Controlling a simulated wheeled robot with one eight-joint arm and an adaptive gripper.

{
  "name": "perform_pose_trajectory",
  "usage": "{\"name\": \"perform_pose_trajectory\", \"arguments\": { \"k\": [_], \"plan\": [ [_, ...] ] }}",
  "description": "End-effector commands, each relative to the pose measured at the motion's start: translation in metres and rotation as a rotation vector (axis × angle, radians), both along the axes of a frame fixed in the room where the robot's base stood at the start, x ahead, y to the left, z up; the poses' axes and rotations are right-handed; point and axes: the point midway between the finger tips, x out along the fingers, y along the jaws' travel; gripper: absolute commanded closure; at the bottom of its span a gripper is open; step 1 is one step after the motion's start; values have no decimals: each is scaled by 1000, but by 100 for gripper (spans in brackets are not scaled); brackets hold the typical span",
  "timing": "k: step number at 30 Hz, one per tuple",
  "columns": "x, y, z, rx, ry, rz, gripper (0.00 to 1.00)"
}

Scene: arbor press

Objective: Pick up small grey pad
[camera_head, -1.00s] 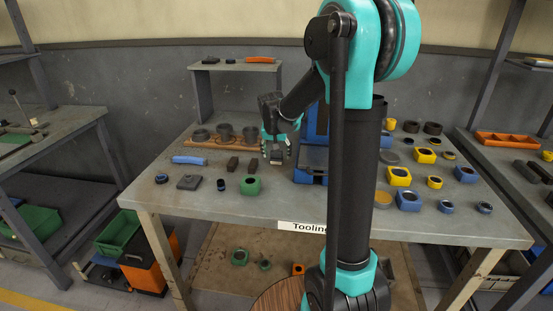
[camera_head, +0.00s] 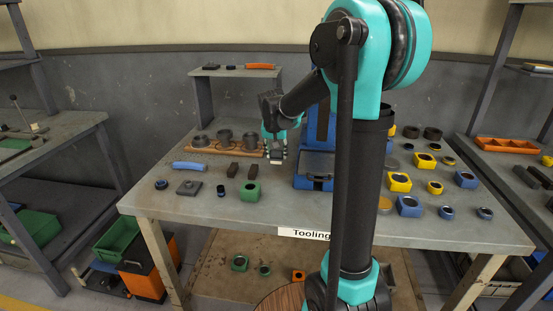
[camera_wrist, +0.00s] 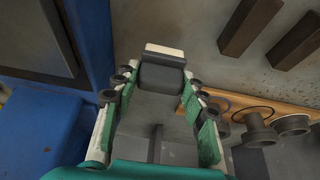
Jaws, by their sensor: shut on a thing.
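My gripper (camera_head: 277,154) is shut over the table, left of the blue press-like stand (camera_head: 316,165). In the wrist view its two fingers (camera_wrist: 157,90) close on the sides of a small grey pad (camera_wrist: 161,78). The pad is a dark grey block with a pale strip along its outer end. In the head view only a small dark piece with a pale lower edge shows at the fingertips. It looks to be just above the tabletop, though the gap is hard to judge.
Two dark bars (camera_head: 247,172) and a green ring block (camera_head: 250,191) lie left of my gripper. Grey cups stand on a wooden board (camera_head: 205,149) behind. Yellow and blue blocks fill the table's right side. The front middle of the table (camera_head: 285,212) is clear.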

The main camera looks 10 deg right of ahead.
Motion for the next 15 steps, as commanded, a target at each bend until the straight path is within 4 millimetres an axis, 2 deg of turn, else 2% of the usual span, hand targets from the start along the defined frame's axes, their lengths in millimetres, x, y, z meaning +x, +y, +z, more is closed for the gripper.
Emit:
{"name": "perform_pose_trajectory", "arguments": {
  "k": [9,15],
  "plan": [
    [0,0,85,0,0,0,87],
    [0,0,132,0,0,0,87]
  ]
}}
